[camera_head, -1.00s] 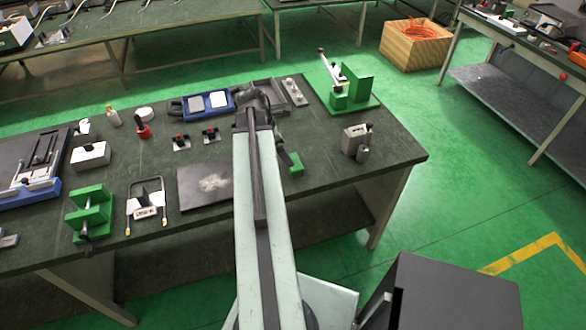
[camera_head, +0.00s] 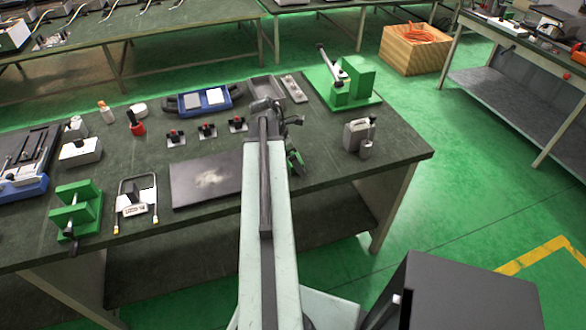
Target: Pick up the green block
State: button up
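A small green block (camera_head: 292,159) shows as a partly hidden patch just right of my arm on the dark workbench. The dark end of my arm, with my gripper (camera_head: 296,159), overlaps it in the picture. The fingers are small and dark, so I cannot tell whether they are open, shut or touching the block. My pale arm runs up the middle of the view and hides part of the bench.
A green press (camera_head: 352,82) stands at the back right of the workbench (camera_head: 330,195), with a grey metal canister (camera_head: 356,135) in front. A green clamp (camera_head: 75,210), a wire-handled tool (camera_head: 136,197) and a dark plate (camera_head: 206,180) lie left of my arm.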

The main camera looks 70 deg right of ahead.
jog(key=shift+r, duration=0.15)
jog(key=shift+c, duration=0.9)
jog(key=c, duration=1.3)
jog(key=shift+o, duration=0.2)
notch_tip(320, 180, up, 10)
jog(key=p, duration=1)
jog(key=shift+r, duration=0.1)
jog(key=o, duration=0.8)
jog(key=c, duration=0.5)
